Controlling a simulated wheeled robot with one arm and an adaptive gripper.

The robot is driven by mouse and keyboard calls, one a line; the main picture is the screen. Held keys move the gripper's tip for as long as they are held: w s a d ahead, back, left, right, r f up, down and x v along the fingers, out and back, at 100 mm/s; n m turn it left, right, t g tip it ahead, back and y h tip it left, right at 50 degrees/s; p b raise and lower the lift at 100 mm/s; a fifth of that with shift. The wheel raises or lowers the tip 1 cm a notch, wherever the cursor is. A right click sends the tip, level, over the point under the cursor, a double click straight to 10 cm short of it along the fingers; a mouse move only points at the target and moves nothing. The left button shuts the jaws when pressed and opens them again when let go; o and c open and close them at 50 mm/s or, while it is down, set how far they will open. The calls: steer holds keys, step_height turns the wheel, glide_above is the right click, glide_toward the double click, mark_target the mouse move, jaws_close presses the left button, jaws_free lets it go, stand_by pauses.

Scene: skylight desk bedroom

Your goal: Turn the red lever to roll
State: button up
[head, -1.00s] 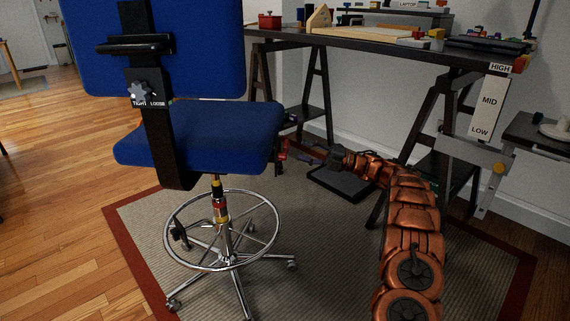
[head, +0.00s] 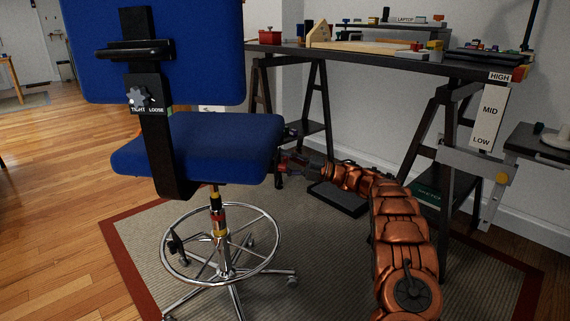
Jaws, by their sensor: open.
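A blue office chair (head: 195,147) stands at left centre on a chrome base with a foot ring. My gripper (head: 287,166) is open at the seat's right edge, right by this red part. It is small and dark here, so I cannot tell whether its fingers are around the lever or touch it. Any roll marking by the lever is not readable. My copper arm reaches in from the lower right.
A dark trestle desk (head: 400,58) with several objects on it stands behind. A HIGH/MID/LOW scale (head: 488,112) is at its right end. A knob marked TIGHT/LOOSE (head: 138,97) is on the chair back. A grey rug (head: 325,255) lies below, mostly clear.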

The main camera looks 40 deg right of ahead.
steer(key=shift+c, duration=0.3)
jaws_close()
stand_by(0.5)
